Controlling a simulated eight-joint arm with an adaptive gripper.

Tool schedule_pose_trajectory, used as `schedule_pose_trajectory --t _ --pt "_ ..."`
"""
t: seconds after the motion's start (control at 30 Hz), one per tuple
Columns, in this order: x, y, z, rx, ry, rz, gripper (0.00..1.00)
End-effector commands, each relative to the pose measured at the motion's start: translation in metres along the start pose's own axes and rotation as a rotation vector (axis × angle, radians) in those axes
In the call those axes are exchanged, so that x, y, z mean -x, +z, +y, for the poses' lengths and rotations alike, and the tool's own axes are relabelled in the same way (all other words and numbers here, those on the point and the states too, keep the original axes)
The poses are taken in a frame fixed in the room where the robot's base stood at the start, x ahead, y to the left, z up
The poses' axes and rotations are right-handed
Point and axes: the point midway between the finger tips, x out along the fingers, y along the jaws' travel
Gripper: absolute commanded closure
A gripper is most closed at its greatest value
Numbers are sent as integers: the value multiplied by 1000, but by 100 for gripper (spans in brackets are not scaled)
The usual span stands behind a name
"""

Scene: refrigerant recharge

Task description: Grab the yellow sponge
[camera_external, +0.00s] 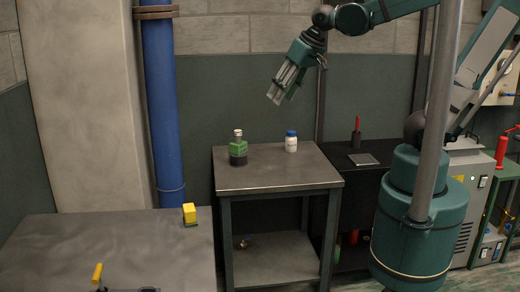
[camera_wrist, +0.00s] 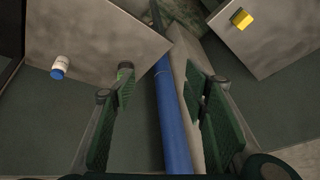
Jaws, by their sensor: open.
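The yellow sponge (camera_external: 190,213) sits near the back right corner of the low grey table on the left. It has a darker green side low down. In the wrist view the sponge (camera_wrist: 242,19) lies at the upper right on a grey tabletop, well away from my fingers. My gripper (camera_external: 278,92) hangs in the air above the middle table, to the right of the sponge and higher. In the wrist view my gripper (camera_wrist: 160,120) has its two green fingers wide apart, with nothing held between them.
A green-labelled bottle (camera_external: 238,150) and a white bottle with blue cap (camera_external: 291,141) stand on the middle table (camera_external: 270,178). A blue vertical pipe (camera_external: 161,110) rises behind the left table (camera_external: 110,250). A yellow-handled tool (camera_external: 98,274) is at that table's front.

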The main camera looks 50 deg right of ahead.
Motion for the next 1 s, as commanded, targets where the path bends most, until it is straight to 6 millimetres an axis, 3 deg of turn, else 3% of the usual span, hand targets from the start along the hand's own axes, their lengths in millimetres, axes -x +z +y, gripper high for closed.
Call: schedule_pose_trajectory --t 0.4,1.0 --pt "-44 -22 -54 -92 -2 -94 55" --pt "-122 -30 -138 -219 32 -220 55"
